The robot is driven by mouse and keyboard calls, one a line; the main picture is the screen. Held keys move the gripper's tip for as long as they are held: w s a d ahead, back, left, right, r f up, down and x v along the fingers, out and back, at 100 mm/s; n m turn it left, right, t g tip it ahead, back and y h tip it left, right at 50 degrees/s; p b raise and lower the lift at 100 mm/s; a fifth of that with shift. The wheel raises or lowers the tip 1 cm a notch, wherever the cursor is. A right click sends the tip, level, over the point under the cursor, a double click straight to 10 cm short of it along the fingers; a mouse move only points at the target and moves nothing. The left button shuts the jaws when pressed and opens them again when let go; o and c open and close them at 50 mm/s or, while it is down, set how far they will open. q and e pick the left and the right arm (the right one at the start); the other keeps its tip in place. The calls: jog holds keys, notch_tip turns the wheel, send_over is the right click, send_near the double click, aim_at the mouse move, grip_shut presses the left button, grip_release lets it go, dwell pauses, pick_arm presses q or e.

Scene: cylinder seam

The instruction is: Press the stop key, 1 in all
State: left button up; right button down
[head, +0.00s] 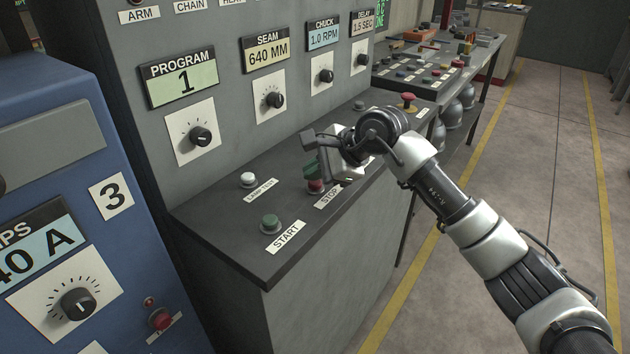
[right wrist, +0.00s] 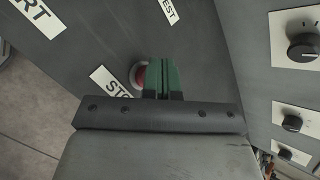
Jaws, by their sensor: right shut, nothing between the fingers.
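The red stop key (head: 316,187) sits on the sloping grey console, behind its STOP label (head: 329,199). My right gripper (head: 312,171) is over it, its green fingers shut with nothing between them, and it hides part of the key. In the right wrist view the stop key (right wrist: 139,76) shows as a red cap in a pale ring, partly covered by the shut green fingers of my right gripper (right wrist: 164,72). I cannot tell whether the fingertips touch the cap. My left gripper is not in view.
The green START key (head: 270,222) and white lamp test key (head: 248,179) are to the left on the same console. A red mushroom button (head: 408,99) is at its far right. The upright panel (head: 225,110) with knobs rises behind. A blue cabinet (head: 60,150) stands left.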

aim_at(315, 183)
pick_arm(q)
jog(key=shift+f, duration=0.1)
pick_arm(e)
jog(key=shift+f, duration=0.15)
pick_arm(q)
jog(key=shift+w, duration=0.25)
pick_arm(e)
jog(key=shift+f, duration=0.15)
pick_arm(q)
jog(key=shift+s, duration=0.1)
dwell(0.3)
pick_arm(e)
jog(key=shift+r, duration=0.95)
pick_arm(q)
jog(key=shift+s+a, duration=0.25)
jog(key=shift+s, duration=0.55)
pick_arm(e)
jog(key=shift+r+p, duration=1.4)
jog(key=shift+r, duration=1.15)
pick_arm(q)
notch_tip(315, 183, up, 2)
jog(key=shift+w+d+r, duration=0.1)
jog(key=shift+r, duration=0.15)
